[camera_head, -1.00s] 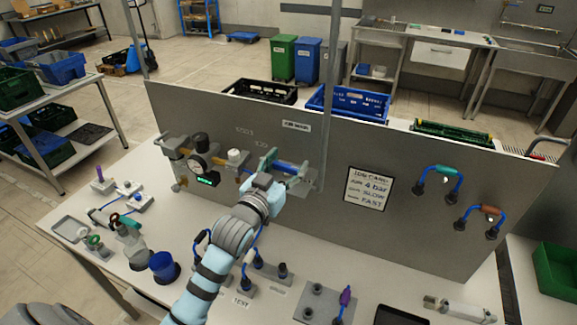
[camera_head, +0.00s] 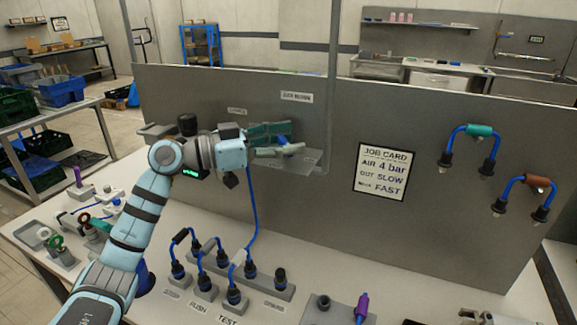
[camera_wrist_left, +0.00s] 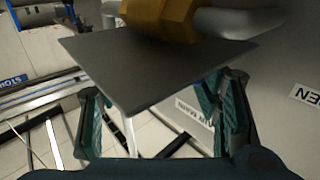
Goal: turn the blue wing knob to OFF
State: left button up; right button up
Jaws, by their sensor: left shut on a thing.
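My left gripper (camera_head: 284,141) reaches in from the left to the valve fittings on the grey panel. Its green fingers point right, just above a small grey plate (camera_head: 305,163). In the left wrist view, the left gripper (camera_wrist_left: 163,112) has its fingers well apart. A dark grey plate (camera_wrist_left: 150,75) hides their tips. A brass hexagonal fitting (camera_wrist_left: 160,15) shows behind that plate.
The upright panel (camera_head: 230,210) stands close behind the hand and carries a job card (camera_head: 384,172). Several blue hose loops on black sockets (camera_head: 233,295) stand on the bench below. A thin grey post (camera_head: 331,80) rises beside the fittings.

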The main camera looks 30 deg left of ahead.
pick_arm(q)
jog(key=shift+f+m+g+h+b, duration=0.15)
jog(key=shift+m+g+h+b, duration=0.35)
jog(key=shift+m+g+h, duration=0.65)
jog(key=shift+g, duration=0.25)
jog(key=o, duration=1.2)
jog(key=shift+c, duration=0.2)
